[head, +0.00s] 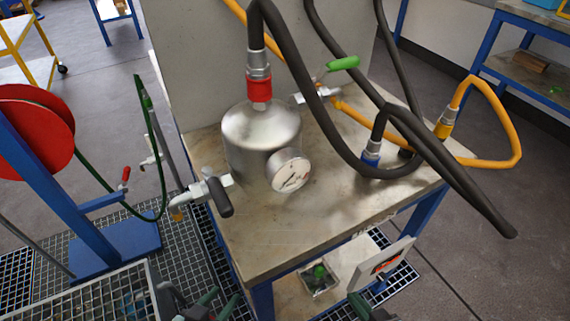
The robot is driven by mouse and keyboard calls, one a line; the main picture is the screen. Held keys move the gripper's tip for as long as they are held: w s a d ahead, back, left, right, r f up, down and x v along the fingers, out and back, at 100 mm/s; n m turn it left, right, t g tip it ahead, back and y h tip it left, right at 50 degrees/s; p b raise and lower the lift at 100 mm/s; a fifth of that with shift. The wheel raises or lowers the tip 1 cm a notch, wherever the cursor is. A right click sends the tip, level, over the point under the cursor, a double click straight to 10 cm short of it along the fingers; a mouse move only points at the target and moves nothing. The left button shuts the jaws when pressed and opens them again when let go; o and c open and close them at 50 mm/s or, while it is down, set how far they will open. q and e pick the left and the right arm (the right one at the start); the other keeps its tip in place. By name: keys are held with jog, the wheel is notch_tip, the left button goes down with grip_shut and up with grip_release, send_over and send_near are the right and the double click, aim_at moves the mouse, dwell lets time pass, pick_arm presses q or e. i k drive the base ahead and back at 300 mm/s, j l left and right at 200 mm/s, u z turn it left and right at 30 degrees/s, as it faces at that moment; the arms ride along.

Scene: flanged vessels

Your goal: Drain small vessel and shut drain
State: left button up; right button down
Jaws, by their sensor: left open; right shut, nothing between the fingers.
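The small vessel (250,128) is a silver metal cylinder standing on the workbench (300,235). A round gauge (290,172) faces front on it. A valve with a black handle (218,197) sticks out at its lower left, past the bench edge, its outlet end (177,213) over the floor grating. A valve with a green handle (342,63) is at its upper right. A red fitting (259,88) with a black hose tops it. My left gripper (196,304) is open at the bottom edge, below the vessel. My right gripper (364,305) is shut and empty at the bottom, partly cut off.
Black hoses (322,108) loop over the bench's right side, and a yellow hose (512,140) hangs beyond it. A red reel (35,130) on a blue stand is at left. A small box (320,278) and a white panel (385,264) are low under the bench front.

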aim_at(223, 202)
jog(key=k+l, duration=0.75)
jog(key=l, duration=0.2)
jog(key=k+l, duration=0.15)
jog(key=l, duration=0.2)
jog(key=k+l, duration=0.15)
jog(key=l, duration=0.15)
jog(key=i+j, duration=0.4)
jog(key=j+z, duration=0.05)
jog(key=j, duration=0.05)
